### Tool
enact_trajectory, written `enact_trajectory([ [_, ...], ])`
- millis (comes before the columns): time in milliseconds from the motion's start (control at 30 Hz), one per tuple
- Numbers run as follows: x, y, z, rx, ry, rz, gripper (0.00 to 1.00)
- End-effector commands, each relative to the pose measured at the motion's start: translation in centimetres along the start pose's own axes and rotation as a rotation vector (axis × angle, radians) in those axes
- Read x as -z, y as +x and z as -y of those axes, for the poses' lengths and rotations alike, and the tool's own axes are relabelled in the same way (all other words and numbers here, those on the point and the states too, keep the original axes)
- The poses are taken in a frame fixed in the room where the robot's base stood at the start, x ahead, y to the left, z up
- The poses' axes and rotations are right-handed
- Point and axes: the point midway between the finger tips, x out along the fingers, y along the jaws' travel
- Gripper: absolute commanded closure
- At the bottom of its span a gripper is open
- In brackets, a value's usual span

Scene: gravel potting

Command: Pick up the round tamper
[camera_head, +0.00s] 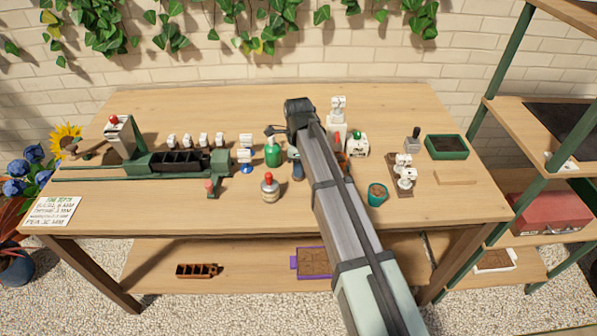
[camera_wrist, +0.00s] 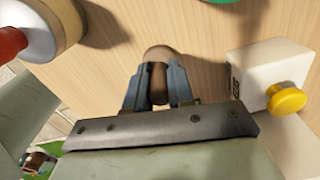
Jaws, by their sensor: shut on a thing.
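My gripper (camera_wrist: 159,76) is shut on a brown, rounded piece, which I take to be the handle of the round tamper (camera_wrist: 158,58). The handle sits between the two blue-grey fingers, and its rounded end shows past their tips. The tamper's lower part is hidden in the wrist view. In the head view my gripper (camera_head: 297,172) is over the middle of the table, and I cannot make out the tamper there. I cannot tell whether the tamper touches the table.
A cream jar with a red knob (camera_head: 270,189) stands close at left, and a green bottle (camera_head: 272,152) behind it. A white block with a yellow knob (camera_wrist: 268,78) is close at right in the wrist view. A teal pot (camera_head: 376,195) stands right of my arm.

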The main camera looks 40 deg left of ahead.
Motion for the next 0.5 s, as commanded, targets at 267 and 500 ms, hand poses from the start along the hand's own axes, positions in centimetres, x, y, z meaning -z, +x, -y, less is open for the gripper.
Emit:
enact_trajectory([
  [267,0.0,0.0,0.0,0.000,0.000,0.000,1.00],
  [500,0.0,-1.0,0.0,0.000,0.000,0.000,1.00],
])
